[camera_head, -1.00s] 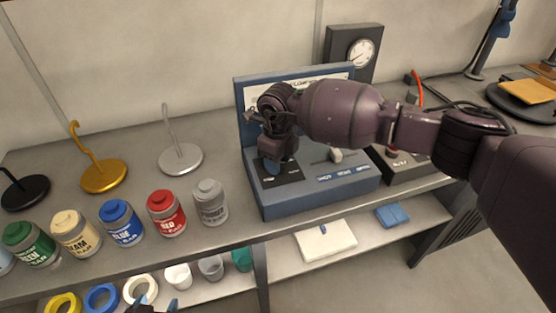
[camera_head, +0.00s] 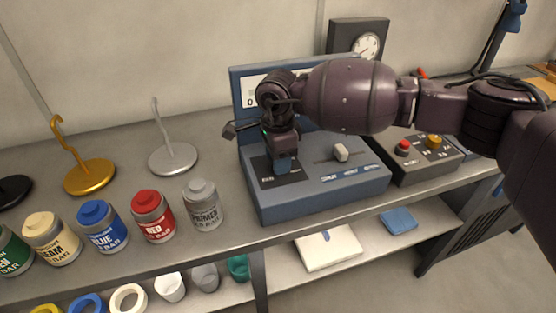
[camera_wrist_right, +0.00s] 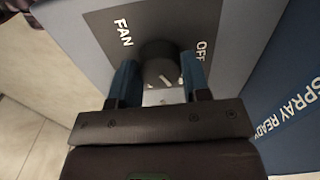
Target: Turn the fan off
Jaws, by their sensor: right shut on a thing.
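The fan control is a dark round knob (camera_wrist_right: 158,52) on a dark plate marked FAN, with OFF on the right in the right wrist view. The plate (camera_head: 268,177) is at the left of the blue-grey control box (camera_head: 320,202) in the head view. My right gripper (camera_head: 283,164) points down at this plate. In the right wrist view my right gripper (camera_wrist_right: 160,78) has its blue fingers on both sides of the knob, shut on it. The knob's pointer cannot be made out. In the head view the knob is hidden by the gripper. My left gripper is not in view.
A pale slider (camera_head: 340,152) is on the same box. A box with a red button (camera_head: 403,147) and a yellow one stands at right, a gauge (camera_head: 368,46) behind. Paint jars (camera_head: 203,205) and hook stands (camera_head: 173,158) are at left. A shelf runs below.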

